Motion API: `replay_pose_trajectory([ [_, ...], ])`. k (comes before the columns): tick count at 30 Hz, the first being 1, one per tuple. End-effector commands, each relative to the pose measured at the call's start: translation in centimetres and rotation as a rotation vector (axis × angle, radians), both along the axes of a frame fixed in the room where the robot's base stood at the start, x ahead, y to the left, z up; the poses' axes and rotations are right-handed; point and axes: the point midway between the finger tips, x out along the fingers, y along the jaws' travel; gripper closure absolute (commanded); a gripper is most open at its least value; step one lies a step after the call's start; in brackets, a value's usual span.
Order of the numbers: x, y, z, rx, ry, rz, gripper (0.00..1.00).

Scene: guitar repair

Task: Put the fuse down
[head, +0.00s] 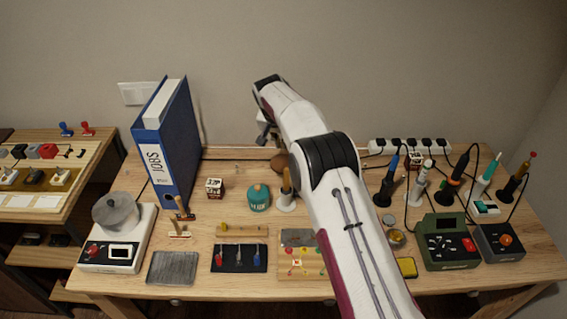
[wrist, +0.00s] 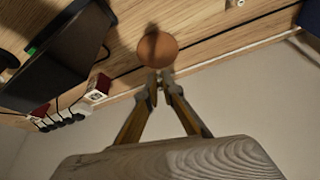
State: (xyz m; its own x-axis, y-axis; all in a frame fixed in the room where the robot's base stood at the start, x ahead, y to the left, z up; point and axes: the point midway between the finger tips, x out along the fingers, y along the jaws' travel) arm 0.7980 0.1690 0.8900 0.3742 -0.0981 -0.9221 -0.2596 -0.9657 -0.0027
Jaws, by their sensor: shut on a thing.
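My gripper (head: 266,135) is over the back edge of the bench, left of centre, partly hidden behind my arm in the head view. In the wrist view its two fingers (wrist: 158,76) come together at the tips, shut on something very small. The fuse is too small to make out clearly between the tips. A round brown thing (wrist: 157,48) shows just beyond the fingertips in the wrist view. It also sits at the back of the bench in the head view (head: 278,163). I cannot tell whether the tips touch it.
A blue binder (head: 178,140) stands at the back left. A teal pot (head: 258,198) and a cube (head: 214,188) are near it. A power strip (head: 410,147) and several upright tools stand at the right. A black tool mat (head: 239,257) lies at the front. Bare wood shows between items.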

Motion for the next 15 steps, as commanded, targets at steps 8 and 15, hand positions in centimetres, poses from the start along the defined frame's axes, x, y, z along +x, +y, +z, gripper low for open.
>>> replay_pose_trajectory([
  [8, 0.1, 0.0, -1.9, -0.001, 0.004, -0.001, 1.0],
  [15, 0.1, 0.0, -2.6, -0.001, 0.006, -0.001, 1.0],
])
